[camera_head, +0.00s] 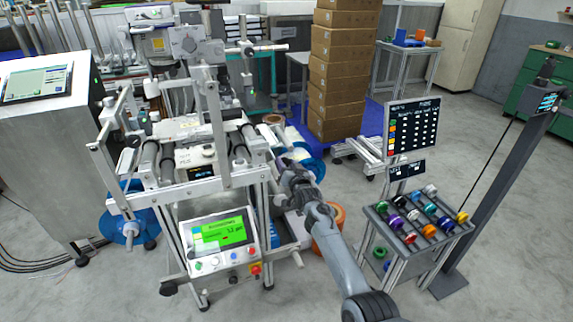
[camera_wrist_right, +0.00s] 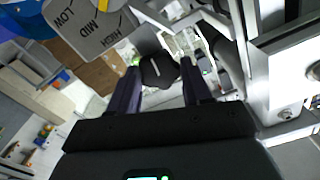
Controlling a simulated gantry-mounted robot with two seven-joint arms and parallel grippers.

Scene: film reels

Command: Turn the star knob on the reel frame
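The star knob (camera_wrist_right: 158,71) is black and shows in the right wrist view, between and just beyond the two dark fingers of my right gripper (camera_wrist_right: 160,85). The fingers are apart, with a visible gap on each side of the knob, so the gripper looks open around it. A grey scale plate (camera_wrist_right: 88,32) marked LOW, MID and HIGH, with a yellow pointer, is beside the knob. In the head view my right gripper (camera_head: 288,172) reaches the right side of the metal reel frame (camera_head: 222,130), and the knob is hidden there. My left gripper is not in view.
A control panel with a green screen (camera_head: 222,234) is on the frame's front. A rack of coloured spools (camera_head: 420,225) and a dark post (camera_head: 490,190) stand at the right. Stacked cardboard boxes (camera_head: 340,75) are behind.

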